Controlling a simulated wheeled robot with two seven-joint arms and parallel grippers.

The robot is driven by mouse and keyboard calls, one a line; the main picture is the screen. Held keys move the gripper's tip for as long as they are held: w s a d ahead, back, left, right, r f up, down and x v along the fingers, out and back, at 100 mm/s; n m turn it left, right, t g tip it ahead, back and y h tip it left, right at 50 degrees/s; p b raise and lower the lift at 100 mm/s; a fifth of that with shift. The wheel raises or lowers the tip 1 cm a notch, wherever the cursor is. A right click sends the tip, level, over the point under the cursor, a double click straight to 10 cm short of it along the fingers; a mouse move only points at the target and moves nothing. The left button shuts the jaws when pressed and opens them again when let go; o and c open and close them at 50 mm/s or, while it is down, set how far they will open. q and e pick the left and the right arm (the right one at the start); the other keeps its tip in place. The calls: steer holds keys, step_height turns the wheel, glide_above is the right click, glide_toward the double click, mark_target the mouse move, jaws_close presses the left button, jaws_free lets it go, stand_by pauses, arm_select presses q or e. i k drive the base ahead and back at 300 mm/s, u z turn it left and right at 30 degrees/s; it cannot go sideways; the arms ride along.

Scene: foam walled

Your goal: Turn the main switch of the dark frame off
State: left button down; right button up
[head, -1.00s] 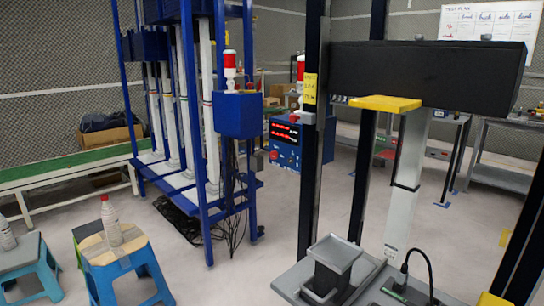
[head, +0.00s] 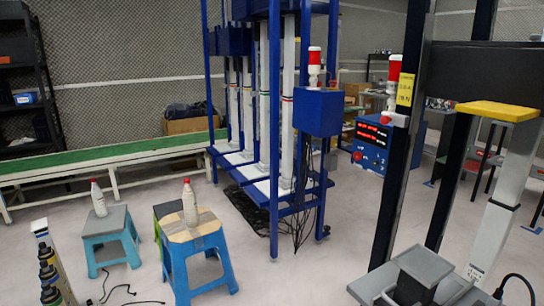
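The dark frame (head: 402,150) stands at the right in the head view, with black uprights, a black crossbeam (head: 497,78), a yellow block and a yellow label on the near upright. A blue control box (head: 371,146) with red lit digits and a red button shows just left of that upright; I cannot tell which frame it belongs to. A red and white beacon (head: 392,82) with a red knob (head: 386,120) below it sits by the upright. I cannot make out for certain which part is the main switch. Neither gripper is in view.
A blue frame (head: 274,150) with its own box (head: 317,112) and beacon stands in the middle. Two blue stools (head: 196,258) with bottles stand at the lower left. A green-topped bench (head: 110,153) runs along the wall. Cables lie on the floor.

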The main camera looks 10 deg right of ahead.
mark_target(357, 155)
steer(key=u, duration=0.35)
steer(key=i, duration=3.1)
steer(key=z, duration=1.6)
